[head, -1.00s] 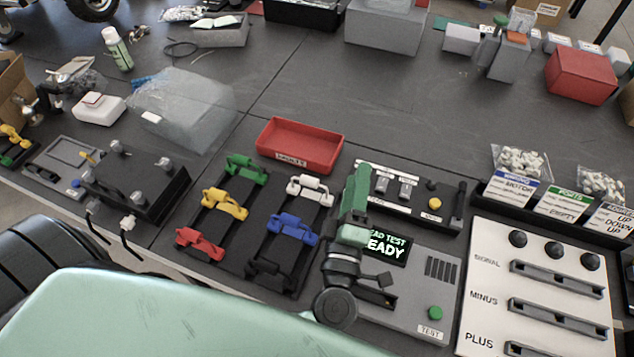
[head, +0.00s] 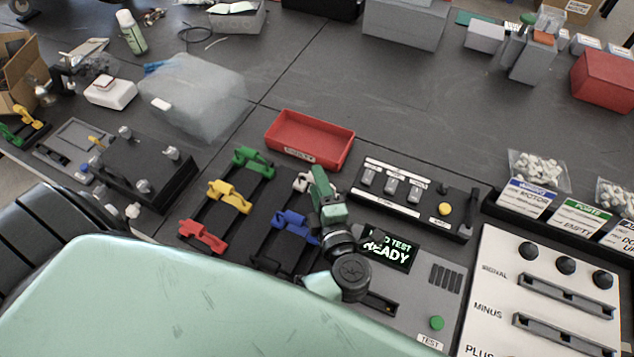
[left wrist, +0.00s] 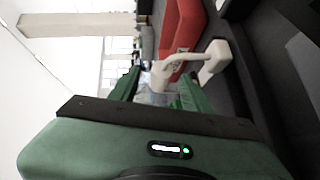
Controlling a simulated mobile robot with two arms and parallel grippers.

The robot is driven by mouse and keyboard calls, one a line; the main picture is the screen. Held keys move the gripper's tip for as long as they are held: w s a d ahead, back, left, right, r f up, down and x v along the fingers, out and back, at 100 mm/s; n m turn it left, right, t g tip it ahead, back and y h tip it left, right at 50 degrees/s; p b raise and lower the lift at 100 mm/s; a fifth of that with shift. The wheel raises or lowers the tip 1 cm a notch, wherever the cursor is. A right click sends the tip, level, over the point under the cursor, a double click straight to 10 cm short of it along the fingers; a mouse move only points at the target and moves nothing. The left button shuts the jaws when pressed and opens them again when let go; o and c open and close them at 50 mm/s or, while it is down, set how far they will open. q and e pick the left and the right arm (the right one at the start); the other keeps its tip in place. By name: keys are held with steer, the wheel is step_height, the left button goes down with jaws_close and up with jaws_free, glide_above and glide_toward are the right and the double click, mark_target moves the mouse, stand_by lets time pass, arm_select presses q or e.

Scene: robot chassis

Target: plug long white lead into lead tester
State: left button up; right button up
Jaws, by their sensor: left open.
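The white lead (head: 300,182) sits in the rack at the back of its right column, partly hidden by my left gripper (head: 318,184). In the left wrist view the white lead (left wrist: 215,60) has a white body and a curved cable. One end of it shows between the open green fingers of my left gripper (left wrist: 160,84); I cannot tell if they touch it. The lead tester (head: 450,300) is the grey box at the lower right, with a screen showing READY and a green TEST button. My forearm partly covers its slot. My right gripper is not in view.
Blue (head: 292,226), green (head: 253,162), yellow (head: 229,196) and red (head: 202,236) leads lie in the rack. A red tray (head: 310,138) stands behind it. A switch box (head: 415,198) is behind the tester, and a white panel (head: 545,290) to its right.

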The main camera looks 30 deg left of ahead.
arm_select(q)
steer(key=shift+w+a+f, duration=0.1)
steer(key=shift+w+a, duration=0.25)
steer(key=shift+c, duration=0.3)
jaws_close()
